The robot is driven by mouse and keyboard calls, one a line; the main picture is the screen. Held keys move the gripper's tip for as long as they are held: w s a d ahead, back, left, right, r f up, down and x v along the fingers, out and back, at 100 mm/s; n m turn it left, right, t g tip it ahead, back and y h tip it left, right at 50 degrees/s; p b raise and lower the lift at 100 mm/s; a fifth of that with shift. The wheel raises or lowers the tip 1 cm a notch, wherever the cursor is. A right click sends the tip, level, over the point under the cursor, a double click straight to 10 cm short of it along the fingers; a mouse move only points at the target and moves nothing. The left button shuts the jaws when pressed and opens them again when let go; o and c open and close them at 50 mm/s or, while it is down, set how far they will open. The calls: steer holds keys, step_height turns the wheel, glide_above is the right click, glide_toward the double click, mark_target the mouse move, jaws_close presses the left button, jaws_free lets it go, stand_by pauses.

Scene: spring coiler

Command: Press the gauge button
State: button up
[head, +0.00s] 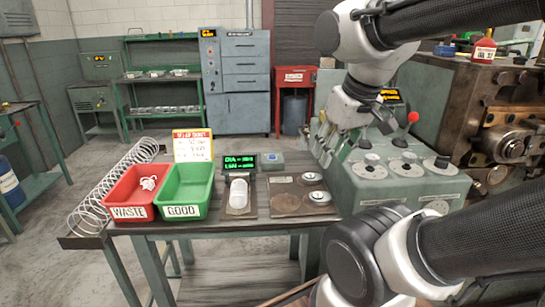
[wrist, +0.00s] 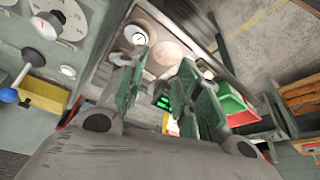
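The gauge display (head: 239,161), black with green DIA and LEN lines, stands at the back of the table behind a pale cradle holding a white cylinder (head: 239,193). A small grey-blue box (head: 270,160) sits right of the display; I cannot make out for certain whether it carries the gauge button. My gripper (head: 323,137) is above the left end of the green machine, to the right of the box and apart from it. In the wrist view, its two green fingers (wrist: 163,75) are spread with nothing between them. The display's green text (wrist: 162,102) shows partly between them.
The red WASTE bin (head: 132,197) holds something white; the green GOOD bin (head: 184,192) looks empty. A brown plate (head: 290,204) carries round discs. The green machine (head: 400,180) has dials and a red-knobbed lever (head: 413,118). A wire coil (head: 105,190) lies at left.

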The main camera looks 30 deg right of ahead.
jaws_close()
stand_by(1.1)
